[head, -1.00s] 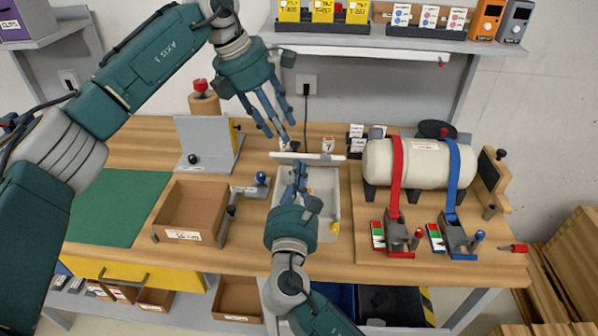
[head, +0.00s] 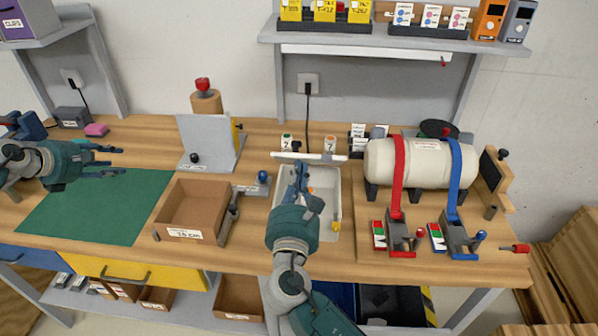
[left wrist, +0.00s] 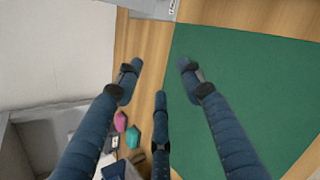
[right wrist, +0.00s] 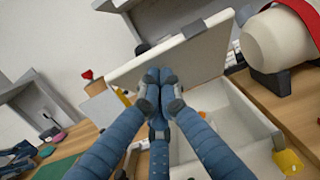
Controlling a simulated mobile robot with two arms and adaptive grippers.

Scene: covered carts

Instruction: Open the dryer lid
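The dryer is a white open box (head: 328,235) in the middle of the bench, with a yellow piece (head: 336,226) at its front right. Its white lid (head: 325,157) stands raised at the back, seen nearly edge-on in the head view. In the right wrist view the lid (right wrist: 195,50) shows as a broad tilted panel above the open box. My right gripper (head: 301,168) is over the box, its fingertips drawn together in front of the lid; whether they touch it I cannot tell. My left gripper (head: 122,161) is open and empty above the green mat (head: 100,205).
A wooden tray (head: 190,205) and a grey upright panel (head: 208,145) stand left of the dryer. A white tank (head: 425,163) with red and blue straps stands at right. A pink block (head: 96,130) lies at the back left. A shelf (head: 400,42) overhangs the back.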

